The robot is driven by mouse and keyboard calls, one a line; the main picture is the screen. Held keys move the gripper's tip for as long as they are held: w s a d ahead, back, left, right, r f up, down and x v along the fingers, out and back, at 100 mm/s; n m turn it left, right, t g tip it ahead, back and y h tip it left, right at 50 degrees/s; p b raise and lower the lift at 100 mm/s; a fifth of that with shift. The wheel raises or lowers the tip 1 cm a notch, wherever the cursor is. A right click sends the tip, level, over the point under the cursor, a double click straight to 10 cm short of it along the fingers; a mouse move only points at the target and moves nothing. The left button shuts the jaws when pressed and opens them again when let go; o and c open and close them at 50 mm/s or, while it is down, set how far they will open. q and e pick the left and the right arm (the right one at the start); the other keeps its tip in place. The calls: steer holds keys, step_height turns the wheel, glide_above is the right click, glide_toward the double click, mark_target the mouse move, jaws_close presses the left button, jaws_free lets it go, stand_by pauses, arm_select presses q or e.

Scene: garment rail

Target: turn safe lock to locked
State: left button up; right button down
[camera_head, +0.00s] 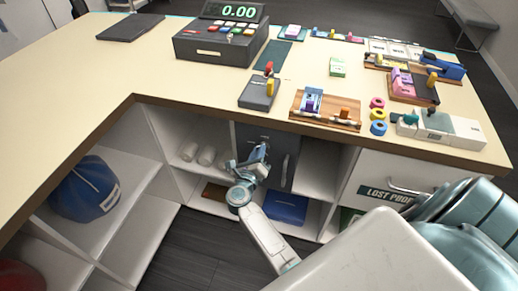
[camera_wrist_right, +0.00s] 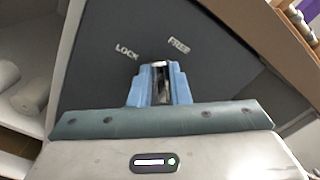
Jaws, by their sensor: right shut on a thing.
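The dark grey safe (camera_head: 283,144) sits in a compartment under the counter, with a vertical handle (camera_head: 285,170) on the right of its door. In the right wrist view the dark door (camera_wrist_right: 110,82) carries the printed words LOCK (camera_wrist_right: 126,52) and FREE (camera_wrist_right: 179,45). My right gripper (camera_head: 260,154) is at the door, left of the handle. In the wrist view its blue fingers (camera_wrist_right: 160,82) are shut on the lock knob (camera_wrist_right: 160,66), below and between the two words. The fingers hide most of the knob, so its exact pointing is unclear. My left gripper is not in view.
White shelf walls flank the safe. Pale rolls (camera_head: 197,154) lie on the shelf to its left, and a blue binder (camera_head: 287,206) lies below. A drawer (camera_head: 380,180) is on the right. The countertop above holds a till (camera_head: 222,42) and several small items.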

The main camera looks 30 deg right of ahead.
steer(key=shift+w+a+f+n+p, duration=0.15)
steer(key=shift+n+p, duration=0.85)
steer(key=shift+n, duration=0.75)
steer(key=shift+d+f+n+p, duration=0.15)
steer(key=shift+n+p, duration=0.9)
steer(key=shift+n, duration=0.65)
steer(key=shift+w+a+f+n+p, duration=0.15)
steer(key=shift+n+p, duration=0.85)
steer(key=shift+n, duration=0.75)
steer(key=shift+f, duration=0.1)
steer(key=shift+s, duration=0.1)
steer(key=c, duration=1.4)
jaws_free()
steer(key=shift+o, duration=0.2)
